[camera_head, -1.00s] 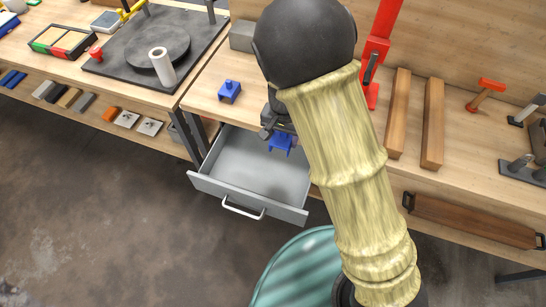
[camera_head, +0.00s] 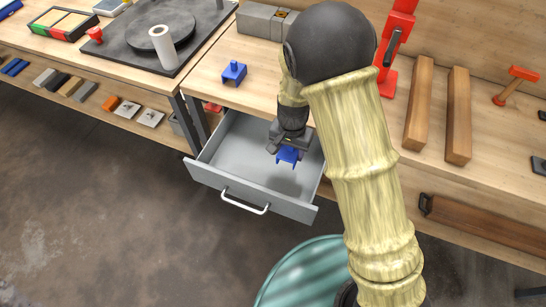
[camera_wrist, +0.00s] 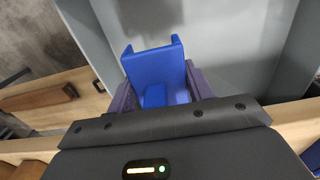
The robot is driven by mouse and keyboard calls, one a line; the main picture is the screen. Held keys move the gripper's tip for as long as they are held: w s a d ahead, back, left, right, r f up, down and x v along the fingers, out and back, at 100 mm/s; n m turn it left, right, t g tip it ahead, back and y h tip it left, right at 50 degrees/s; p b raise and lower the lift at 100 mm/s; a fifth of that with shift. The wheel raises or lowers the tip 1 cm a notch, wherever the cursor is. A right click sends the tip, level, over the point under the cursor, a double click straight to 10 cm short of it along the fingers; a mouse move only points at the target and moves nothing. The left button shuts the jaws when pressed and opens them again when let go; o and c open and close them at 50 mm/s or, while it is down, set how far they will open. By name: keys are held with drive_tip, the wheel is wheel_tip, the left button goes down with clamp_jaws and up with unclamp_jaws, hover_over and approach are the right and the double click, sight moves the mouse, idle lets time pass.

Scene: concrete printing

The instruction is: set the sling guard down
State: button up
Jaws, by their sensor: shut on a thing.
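A blue sling guard (camera_head: 288,156) is held in my gripper (camera_head: 287,147), over the open grey drawer (camera_head: 228,160) under the bench. My gripper is shut on it. In the wrist view the blue guard (camera_wrist: 157,68) sits between the finger pads, with the drawer's grey floor (camera_wrist: 235,55) beyond it. The guard looks above the drawer floor, but the exact gap is hard to tell. A second blue guard (camera_head: 234,72) of similar shape stands on the bench top, up and left of the drawer.
The drawer's front wall with its handle (camera_head: 245,203) sticks out from the bench. The drawer looks otherwise empty. Two wooden bars (camera_head: 458,115) and a red tool (camera_head: 393,50) are on the bench to the right. A grey block (camera_head: 262,20) stands at the back.

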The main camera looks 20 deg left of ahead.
drive_tip(key=shift+f, duration=0.4)
hover_over(287, 174)
drive_tip(key=shift+f, duration=3.15)
drive_tip(key=shift+f, duration=1.85)
drive_tip(key=shift+f, duration=0.2)
drive_tip(key=o, duration=1.1)
